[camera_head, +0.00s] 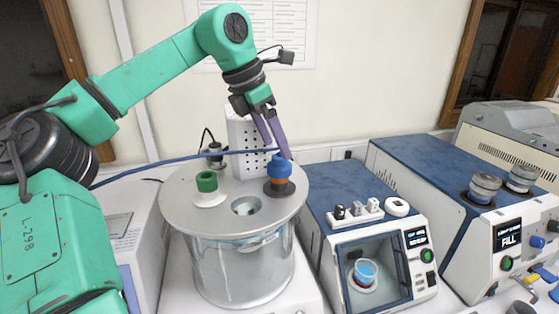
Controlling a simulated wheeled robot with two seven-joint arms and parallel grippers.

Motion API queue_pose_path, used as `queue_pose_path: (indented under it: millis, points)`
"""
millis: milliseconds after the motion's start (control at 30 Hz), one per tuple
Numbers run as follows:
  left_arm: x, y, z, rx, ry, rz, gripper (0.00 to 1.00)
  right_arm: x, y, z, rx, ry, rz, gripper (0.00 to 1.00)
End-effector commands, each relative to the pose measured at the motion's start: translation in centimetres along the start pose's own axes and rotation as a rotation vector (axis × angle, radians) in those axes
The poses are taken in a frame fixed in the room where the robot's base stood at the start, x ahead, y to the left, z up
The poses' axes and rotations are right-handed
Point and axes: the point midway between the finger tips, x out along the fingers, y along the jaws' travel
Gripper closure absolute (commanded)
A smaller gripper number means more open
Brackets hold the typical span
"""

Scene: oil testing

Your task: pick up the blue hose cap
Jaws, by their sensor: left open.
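The blue hose cap (280,168) sits on the right side of the round metal lid (185,210), upright over an orange-brown neck and a dark base. A blue hose (180,158) runs from the cap toward the left. My left gripper (278,150) comes down from above with its purple fingers reaching to the cap's top. The fingers are open, and one passes close to the cap; I cannot tell whether it touches. My right gripper is not in view.
A green cap (207,182) stands on the lid's left side, with an open hole (246,205) between. A blue-topped device (365,225) with a window stands at the right. A larger machine (440,190) with two glass jars is farther right. A perforated white box (246,145) stands behind.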

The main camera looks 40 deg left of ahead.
Motion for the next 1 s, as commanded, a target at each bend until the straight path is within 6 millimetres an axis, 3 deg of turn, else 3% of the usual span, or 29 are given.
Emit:
queue_pose_path:
  millis: [100,233,433,467,633,1000]
  points:
    - [1.7,0.0,-0.1,0.001,0.002,-0.008,0.15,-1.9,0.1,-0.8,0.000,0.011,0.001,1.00]
    - [4.0,0.1,-0.2,-0.001,0.001,-0.003,0.15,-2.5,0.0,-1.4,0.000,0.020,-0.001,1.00]
    - [4.5,0.1,-0.3,-0.001,-0.001,-0.001,0.15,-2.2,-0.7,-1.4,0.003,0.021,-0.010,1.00]
    - [4.5,0.1,-0.3,-0.001,-0.001,-0.001,0.19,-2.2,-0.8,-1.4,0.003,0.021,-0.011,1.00]
    - [4.5,0.1,-0.3,-0.002,-0.001,-0.001,0.84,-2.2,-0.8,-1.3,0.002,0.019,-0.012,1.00]
    - [3.9,0.2,-0.1,-0.002,0.000,0.002,0.84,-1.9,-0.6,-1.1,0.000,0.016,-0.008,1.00]
